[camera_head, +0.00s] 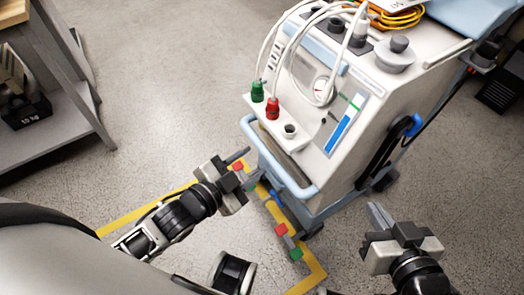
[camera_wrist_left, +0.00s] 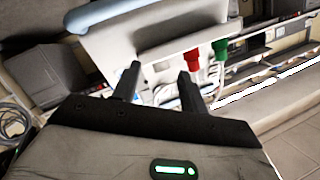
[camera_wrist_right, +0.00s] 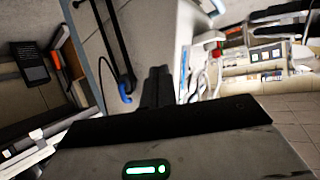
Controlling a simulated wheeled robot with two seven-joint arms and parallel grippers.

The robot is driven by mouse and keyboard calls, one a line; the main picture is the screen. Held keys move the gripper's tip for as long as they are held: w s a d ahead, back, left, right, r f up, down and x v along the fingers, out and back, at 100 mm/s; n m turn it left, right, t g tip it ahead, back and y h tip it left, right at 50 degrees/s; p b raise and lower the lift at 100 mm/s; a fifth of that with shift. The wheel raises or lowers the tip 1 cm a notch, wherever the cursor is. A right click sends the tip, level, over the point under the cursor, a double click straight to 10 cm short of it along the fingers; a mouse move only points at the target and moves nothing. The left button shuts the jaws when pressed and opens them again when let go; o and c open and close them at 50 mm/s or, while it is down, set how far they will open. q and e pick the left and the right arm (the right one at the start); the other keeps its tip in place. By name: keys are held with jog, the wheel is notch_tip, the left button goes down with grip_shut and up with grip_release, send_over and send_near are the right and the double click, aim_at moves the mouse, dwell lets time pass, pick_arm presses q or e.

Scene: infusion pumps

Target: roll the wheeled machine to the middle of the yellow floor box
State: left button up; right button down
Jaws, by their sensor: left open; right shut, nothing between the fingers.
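The wheeled machine (camera_head: 345,105) is a white cart with a light blue front handle bar (camera_head: 277,160), a dial, and green and red connectors. It stands at the edge of the yellow floor box (camera_head: 312,279), whose lines show partly beneath and in front of it. My left gripper (camera_head: 241,163) is open and empty, just left of the handle bar. In the left wrist view the machine (camera_wrist_left: 160,45) and its handle lie beyond the open fingers. My right gripper (camera_head: 378,215) is shut and empty, right of the machine's front corner. In the right wrist view the machine's side (camera_wrist_right: 145,35) is close ahead.
A grey shelf (camera_head: 60,120) with a 10 kg weight (camera_head: 27,112) stands at the left. Small red and green blocks (camera_head: 282,230) show near the yellow line. A dark box (camera_head: 498,90) lies at the right. The floor left of the machine is clear.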

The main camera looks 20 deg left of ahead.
aim_at(265, 155)
pick_arm(q)
jog(key=s+a+f+m+g+h+b, duration=0.15)
jog(key=a+f+m+h, duration=0.25)
jog(key=a+f+m, duration=0.8)
jog(key=w+d+m+b, duration=0.1)
jog(key=w+d, duration=0.2)
jog(key=d, duration=0.1)
jog(key=w+d+r+m+b, duration=0.1)
jog(key=w+d, duration=0.3)
jog(key=w+d+b, duration=0.1)
jog(key=w+d, duration=0.3)
jog(key=shift+w+d+r+m+g, duration=0.25)
jog(key=shift+d+m, duration=0.05)
jog(key=shift+m, duration=0.1)
jog(key=shift+w+d+b, duration=0.3)
jog(key=shift+w, duration=0.05)
pick_arm(e)
jog(key=a+y, duration=0.1)
jog(key=a+r+m+t, duration=0.1)
jog(key=a, duration=0.1)
jog(key=a+r+y, duration=0.1)
jog(key=shift+s+a+r+m+y, duration=0.2)
jog(key=shift+m+y, duration=0.1)
jog(key=shift+m, duration=0.1)
jog(key=shift+t, duration=0.3)
pick_arm(q)
grip_shut()
jog(key=shift+a+f, duration=0.1)
pick_arm(e)
jog(key=shift+d, duration=0.1)
